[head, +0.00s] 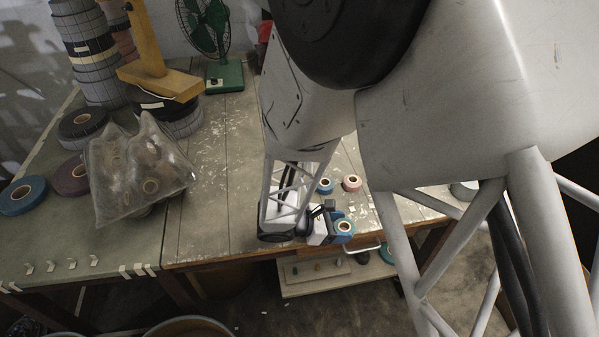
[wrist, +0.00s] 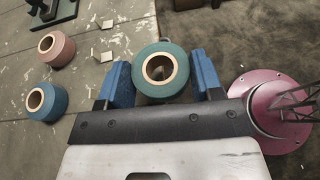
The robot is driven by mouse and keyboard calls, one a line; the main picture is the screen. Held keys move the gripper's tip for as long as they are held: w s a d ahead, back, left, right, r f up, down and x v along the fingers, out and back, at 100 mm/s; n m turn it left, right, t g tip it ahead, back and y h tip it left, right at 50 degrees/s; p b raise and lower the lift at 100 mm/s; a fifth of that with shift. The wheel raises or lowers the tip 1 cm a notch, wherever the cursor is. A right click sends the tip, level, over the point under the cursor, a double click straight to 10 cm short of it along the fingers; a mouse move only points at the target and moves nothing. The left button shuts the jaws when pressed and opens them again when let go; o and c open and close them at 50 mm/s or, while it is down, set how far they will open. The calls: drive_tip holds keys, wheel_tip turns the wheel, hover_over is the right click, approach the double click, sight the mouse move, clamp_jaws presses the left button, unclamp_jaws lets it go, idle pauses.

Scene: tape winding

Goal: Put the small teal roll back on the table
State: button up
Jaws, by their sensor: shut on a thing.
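The small teal roll (wrist: 160,90) with a tan core is between the two blue fingers of my gripper (wrist: 160,62) in the wrist view. The fingers are shut on its sides. In the head view my gripper (head: 335,217) and the teal roll (head: 345,237) are at the front edge of the table (head: 225,225). Part of the gripper is hidden by my arm. I cannot tell how high the roll is above the surface.
A blue-teal roll (wrist: 56,103) and a pink roll (wrist: 64,50) stand on the table to the left in the wrist view. A plastic-wrapped bundle (head: 140,170), a wooden stand (head: 150,60) and a green fan (head: 225,76) are on the table. Bare tabletop lies between.

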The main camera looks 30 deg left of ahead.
drive_tip(key=a+n+t+y, duration=0.1)
drive_tip(key=a+n+y, duration=0.1)
drive_tip(key=a, duration=0.1)
drive_tip(key=a+r+n+t+y, duration=0.1)
drive_tip(key=a+n+y, duration=0.1)
drive_tip(key=a, duration=0.1)
drive_tip(key=s+a+r+n+t+y, duration=0.1)
drive_tip(key=a+n+t+y, duration=0.1)
drive_tip(key=a, duration=0.1)
drive_tip(key=shift+s+a+r, duration=0.1)
drive_tip(key=shift+a+r, duration=0.1)
drive_tip(key=w+a, duration=0.3)
drive_tip(key=a, duration=0.1)
drive_tip(key=w+a+f, duration=0.1)
drive_tip(key=w+a, duration=0.6)
drive_tip(key=a, duration=0.1)
drive_tip(key=shift+w+f, duration=0.25)
drive_tip(key=shift+w, duration=0.05)
drive_tip(key=shift+f, duration=1.8)
drive_tip(key=o, duration=1)
drive_tip(key=shift+f, duration=0.1)
